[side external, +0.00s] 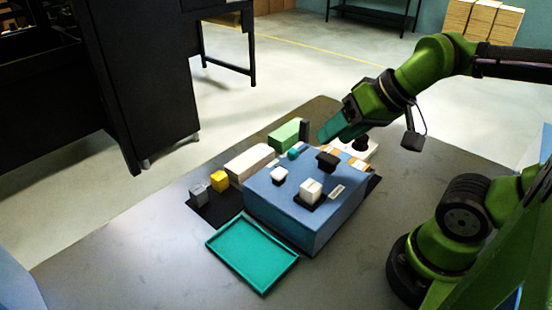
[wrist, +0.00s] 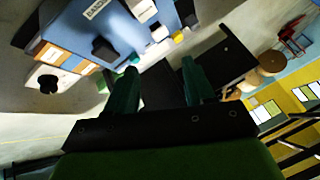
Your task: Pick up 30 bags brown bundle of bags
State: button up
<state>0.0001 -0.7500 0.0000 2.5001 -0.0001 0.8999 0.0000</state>
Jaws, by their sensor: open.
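I cannot clearly pick out a brown bundle of bags marked 30 bags in either view. In the wrist view, orange panels with pale labels (wrist: 75,62) show along the blue box's edge. My gripper (side external: 326,135) is above the far side of the blue box, tilted sideways, its teal fingers pointing left. In the wrist view my gripper (wrist: 158,68) is open with two dark green fingers apart and nothing visible held between them.
A white block (side external: 311,190) and small black pieces stand on the blue box. A teal tray (side external: 252,253) lies in front. Green (side external: 286,134), cream (side external: 250,163) and yellow (side external: 220,181) blocks stand behind and left. The grey table (side external: 120,250) is clear at left.

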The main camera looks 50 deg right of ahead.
jog(key=o, duration=0.8)
jog(key=shift+c, duration=0.2)
jog(key=m+g+h, duration=0.2)
jog(key=m+g, duration=0.5)
jog(key=m, duration=2.5)
send_over(340, 153)
jog(key=s+a, duration=0.1)
notch_tip(340, 153, down, 5)
notch_tip(340, 153, down, 11)
jog(key=shift+s+a+r, duration=0.1)
jog(key=shift+a, duration=0.05)
jog(key=shift+w+a+f, duration=0.1)
jog(key=shift+f, duration=1.3)
jog(key=shift+w+a+f, duration=0.1)
jog(key=shift+f, duration=1.25)
